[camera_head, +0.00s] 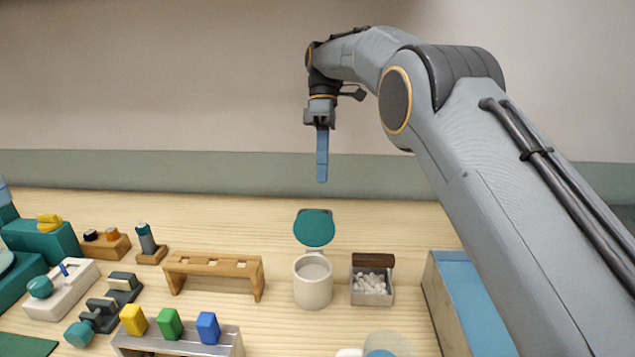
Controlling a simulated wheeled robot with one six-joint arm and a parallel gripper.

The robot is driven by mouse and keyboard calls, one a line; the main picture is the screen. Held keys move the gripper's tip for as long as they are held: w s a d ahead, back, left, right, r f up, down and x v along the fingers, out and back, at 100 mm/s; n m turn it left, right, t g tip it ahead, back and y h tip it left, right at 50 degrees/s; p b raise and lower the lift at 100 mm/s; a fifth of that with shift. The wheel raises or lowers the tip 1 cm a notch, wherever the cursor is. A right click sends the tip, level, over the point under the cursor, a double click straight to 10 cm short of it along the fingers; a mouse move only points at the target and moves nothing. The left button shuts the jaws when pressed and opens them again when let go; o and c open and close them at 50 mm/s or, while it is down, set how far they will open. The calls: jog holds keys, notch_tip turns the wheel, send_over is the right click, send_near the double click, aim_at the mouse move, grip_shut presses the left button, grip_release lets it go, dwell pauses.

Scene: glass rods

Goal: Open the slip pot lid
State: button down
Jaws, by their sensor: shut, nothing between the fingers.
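The slip pot (313,288) is a cream, round pot standing on the wooden table near the middle of the head view. Its round teal lid (314,228) is tipped up behind the pot, joined to it at the back rim, and the pot's mouth is uncovered. A small grey part shows behind the lid's top edge. My gripper (322,181) hangs pointing down, with its blue fingers shut and empty. In the picture it is above the lid and apart from it.
A wooden rack (213,263) stands left of the pot. A small box of white pellets (371,286) stands close on its right, then a blue-lined tray (432,290). Yellow, green and blue blocks (170,323) stand in front left. A clear, rounded thing (390,342) is at the bottom edge.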

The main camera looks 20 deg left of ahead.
aim_at(315, 224)
jog(key=s+f+m+t+y+p, duration=0.1)
jog(key=s+f+m+t+p, duration=0.1)
jog(key=m, duration=0.6)
jog(key=s+a+f+m+t+p, duration=0.1)
jog(key=f+m+t+p, duration=0.2)
jog(key=m, duration=0.6)
jog(key=shift+s+a+f+t+y, duration=0.3)
jog(key=shift+s+f+y, duration=0.1)
jog(key=shift+f, duration=0.1)
jog(key=shift+s+d+r+t, duration=0.2)
jog(key=shift+s+r+t, duration=0.05)
jog(key=shift+s, duration=0.25)
jog(key=shift+s+d+r+t, duration=0.15)
jog(key=shift+s+r+t, duration=0.1)
jog(key=shift+s, duration=0.25)
jog(key=shift+r, duration=0.1)
